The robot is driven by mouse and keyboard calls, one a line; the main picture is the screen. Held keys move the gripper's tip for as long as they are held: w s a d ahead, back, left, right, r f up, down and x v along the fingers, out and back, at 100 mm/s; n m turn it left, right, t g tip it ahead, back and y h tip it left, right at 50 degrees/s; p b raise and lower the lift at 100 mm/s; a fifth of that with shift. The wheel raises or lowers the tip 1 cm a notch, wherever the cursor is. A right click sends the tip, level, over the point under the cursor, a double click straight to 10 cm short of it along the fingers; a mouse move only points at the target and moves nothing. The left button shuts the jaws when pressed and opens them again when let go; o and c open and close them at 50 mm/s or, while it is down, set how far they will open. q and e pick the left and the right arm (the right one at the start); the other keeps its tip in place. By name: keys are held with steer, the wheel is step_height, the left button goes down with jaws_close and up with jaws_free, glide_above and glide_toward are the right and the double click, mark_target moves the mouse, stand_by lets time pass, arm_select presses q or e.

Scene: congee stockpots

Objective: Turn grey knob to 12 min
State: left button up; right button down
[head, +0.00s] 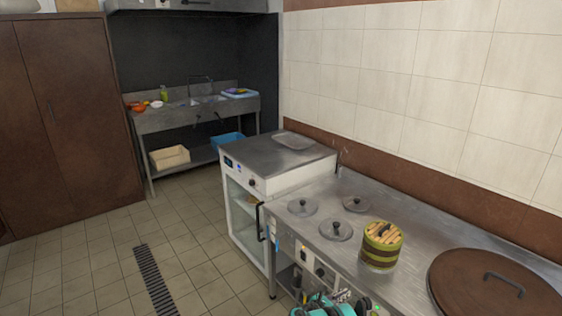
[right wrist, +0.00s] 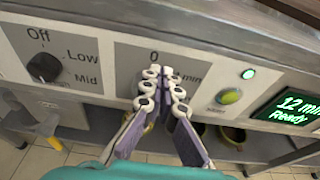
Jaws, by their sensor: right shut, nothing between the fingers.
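In the right wrist view, a grey dial plate (right wrist: 130,58) on the front panel is marked 0 at the top and "min" at the right. My right gripper (right wrist: 160,74) is shut and empty, its fingertips in front of the middle of this plate. They hide the grey knob, so I cannot tell its angle or whether they touch it. A small screen (right wrist: 298,108) at the right reads "12 min Ready". In the head view, my right gripper (head: 342,296) is at the bottom edge, by the counter front. My left gripper is not in view.
A black knob (right wrist: 44,67) marked Off, Low and Mid is left of the dial plate. A green lamp (right wrist: 248,74) and yellow-green button (right wrist: 229,97) are to its right. A bamboo steamer (head: 381,246) and brown lid (head: 490,284) are on the counter.

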steer(key=shift+s+d+f, duration=0.1)
steer(key=shift+s, duration=0.05)
stand_by(0.5)
steer(key=shift+s+r, duration=0.1)
steer(key=shift+r, duration=0.2)
steer(key=shift+s, duration=0.1)
steer(key=v, duration=0.2)
steer(key=f+v, duration=0.1)
steer(key=v, duration=0.2)
steer(key=shift+s+a, duration=0.25)
steer(key=shift+a, duration=0.15)
